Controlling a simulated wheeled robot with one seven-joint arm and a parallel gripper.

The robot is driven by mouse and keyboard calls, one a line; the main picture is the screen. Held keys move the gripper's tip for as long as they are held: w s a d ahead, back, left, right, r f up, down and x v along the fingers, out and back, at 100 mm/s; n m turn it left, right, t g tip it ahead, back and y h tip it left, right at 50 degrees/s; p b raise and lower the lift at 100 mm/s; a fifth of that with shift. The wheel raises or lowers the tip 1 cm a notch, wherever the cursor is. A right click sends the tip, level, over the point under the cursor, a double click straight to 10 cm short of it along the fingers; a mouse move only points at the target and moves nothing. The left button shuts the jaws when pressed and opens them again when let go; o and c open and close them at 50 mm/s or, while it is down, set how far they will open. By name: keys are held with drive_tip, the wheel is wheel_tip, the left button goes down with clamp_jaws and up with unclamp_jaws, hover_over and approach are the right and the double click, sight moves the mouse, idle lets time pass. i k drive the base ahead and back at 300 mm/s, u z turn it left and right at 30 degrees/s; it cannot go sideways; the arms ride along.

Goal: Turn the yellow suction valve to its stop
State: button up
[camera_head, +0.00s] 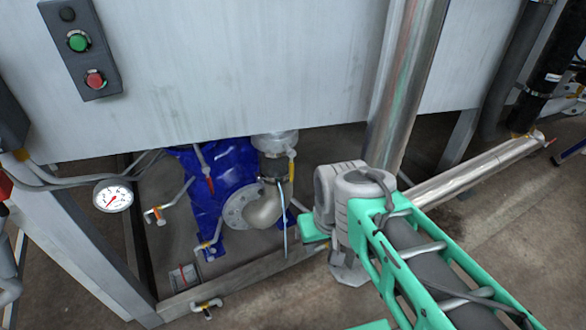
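A small yellow handle (291,170) stands upright at the right side of a grey pipe fitting, above the curved metal pipe of the blue pump (215,190). It looks like the yellow suction valve, but it is too small to read its exact turn angle. My green and grey arm comes in from the lower right, and its grey joint is to the right of the pump. A short green part of it shows left of that joint. I see no gripper fingers; they are hidden behind the arm or out of frame, and nothing visible touches the yellow handle.
A large grey panel (230,70) hangs over the pump, with a green and red button box (80,50). A round gauge (113,197) and small orange-handled taps (157,214) are at left. A shiny vertical pipe (405,80) stands near my arm. A low frame rail (240,282) crosses the front.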

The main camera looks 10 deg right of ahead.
sight(291, 153)
drive_tip(key=k, duration=0.5)
drive_tip(key=u, duration=1.3)
drive_tip(key=i, duration=0.2)
drive_tip(key=z, duration=0.25)
